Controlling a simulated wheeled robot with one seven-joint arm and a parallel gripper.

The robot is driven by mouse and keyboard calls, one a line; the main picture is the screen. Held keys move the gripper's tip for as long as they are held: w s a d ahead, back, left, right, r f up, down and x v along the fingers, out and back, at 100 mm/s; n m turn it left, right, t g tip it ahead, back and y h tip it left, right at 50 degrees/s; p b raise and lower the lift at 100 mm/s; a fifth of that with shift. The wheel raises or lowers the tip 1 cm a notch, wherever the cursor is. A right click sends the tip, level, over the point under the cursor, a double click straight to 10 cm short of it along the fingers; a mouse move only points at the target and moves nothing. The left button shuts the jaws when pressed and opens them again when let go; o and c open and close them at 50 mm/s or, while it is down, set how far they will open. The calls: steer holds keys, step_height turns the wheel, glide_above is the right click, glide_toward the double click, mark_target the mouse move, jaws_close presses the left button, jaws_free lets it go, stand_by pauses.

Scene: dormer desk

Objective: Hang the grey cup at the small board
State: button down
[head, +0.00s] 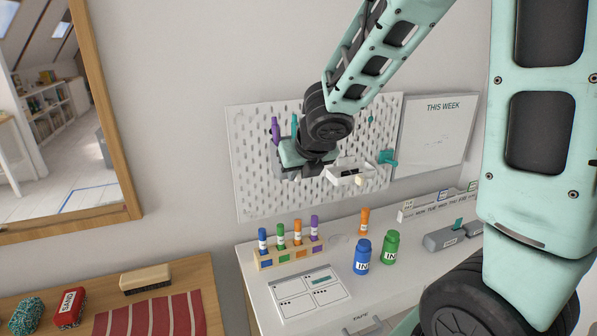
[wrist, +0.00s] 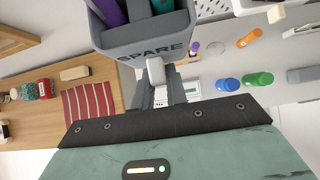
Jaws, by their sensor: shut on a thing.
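The grey cup (wrist: 150,36), lettered SPARE, is close up at the top of the wrist view, with purple and dark teal things standing in it. My gripper (wrist: 160,85) is shut on a pale tab at the cup's lettered side. In the head view my gripper (head: 308,160) is in front of the small board (head: 255,190), a white perforated board on the wall. It hides most of the cup there; a purple thing (head: 275,128) from the cup shows above it. I cannot tell whether the cup touches the board.
A white tray (head: 350,175) and a teal holder (head: 387,157) are on the board to the right. Below, the white desk holds a marker rack (head: 290,256), blue and green bottles (head: 390,247), and a card (head: 307,292). A whiteboard (head: 436,130) hangs at right.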

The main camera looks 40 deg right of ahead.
steer(key=shift+w, duration=0.1)
steer(key=shift+w+d+p, duration=0.2)
steer(key=shift+w+d, duration=0.1)
steer(key=shift+w, duration=0.65)
steer(key=shift+w+d+p, duration=0.25)
steer(key=shift+w, duration=0.65)
steer(key=shift+w+d+p, duration=0.2)
steer(key=shift+w+d, duration=0.1)
steer(key=shift+w, duration=0.65)
steer(key=shift+w+d+p, duration=0.2)
steer(key=shift+w+p, duration=0.25)
steer(key=shift+w, duration=0.2)
steer(key=shift+w+d+p, duration=0.15)
steer(key=shift+w+p, duration=0.25)
steer(key=shift+w, duration=0.25)
stand_by(2.9)
steer(key=shift+w+f, duration=0.1)
steer(key=shift+f, duration=0.05)
stand_by(0.7)
